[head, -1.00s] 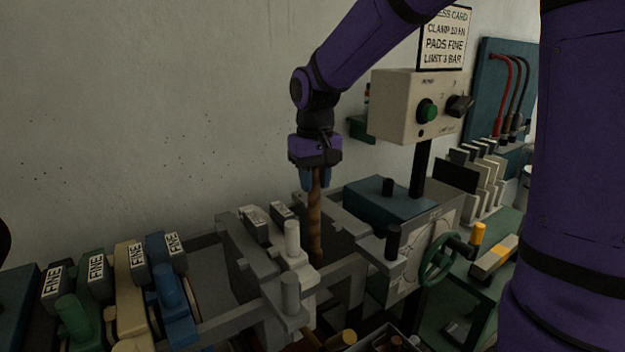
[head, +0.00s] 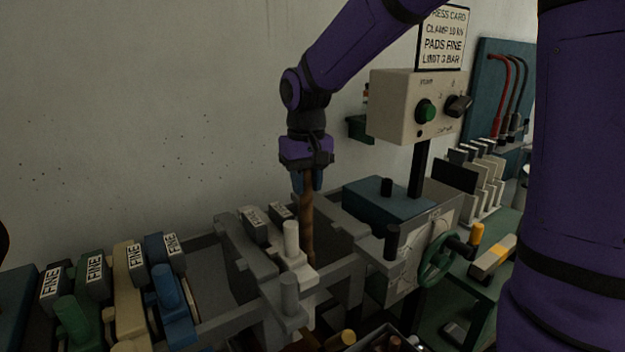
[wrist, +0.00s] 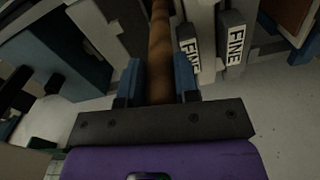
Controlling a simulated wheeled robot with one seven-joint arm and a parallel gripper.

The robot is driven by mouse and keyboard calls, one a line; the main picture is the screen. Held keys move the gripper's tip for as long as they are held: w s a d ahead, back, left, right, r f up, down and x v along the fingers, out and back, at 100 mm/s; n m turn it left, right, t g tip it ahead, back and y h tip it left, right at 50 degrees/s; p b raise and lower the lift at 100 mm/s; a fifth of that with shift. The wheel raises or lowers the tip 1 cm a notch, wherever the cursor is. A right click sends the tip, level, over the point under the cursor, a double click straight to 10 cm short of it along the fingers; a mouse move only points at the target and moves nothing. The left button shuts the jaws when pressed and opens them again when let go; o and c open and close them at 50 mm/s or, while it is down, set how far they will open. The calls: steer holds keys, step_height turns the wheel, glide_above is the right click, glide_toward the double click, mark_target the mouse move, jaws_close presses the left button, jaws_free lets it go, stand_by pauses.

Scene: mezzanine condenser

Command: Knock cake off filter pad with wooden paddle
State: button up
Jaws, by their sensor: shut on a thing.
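My gripper (head: 307,182) is shut on the brown wooden paddle (head: 308,232), holding it upright with its lower end down between the press plates. In the wrist view the paddle's handle (wrist: 159,58) runs between the two blue fingers (wrist: 160,84). The paddle is close to the right side of the pale grey plates (head: 288,262); whether it touches them I cannot tell. The filter pad and any cake on it are hidden between the plates. The paddle's lower end is also hidden.
Plates with FINE labels, in green (head: 72,318), cream (head: 128,285) and blue (head: 170,300), hang at the left. A grey rail (head: 235,318) runs in front. A control box (head: 410,105) and a green handwheel (head: 437,258) stand at the right.

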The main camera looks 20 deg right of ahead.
steer(key=shift+s+a, duration=0.1)
steer(key=shift+a, duration=0.55)
steer(key=shift+d, duration=0.15)
steer(key=d, duration=0.2)
steer(key=shift+w+d, duration=0.25)
steer(key=shift+d, duration=0.05)
stand_by(0.6)
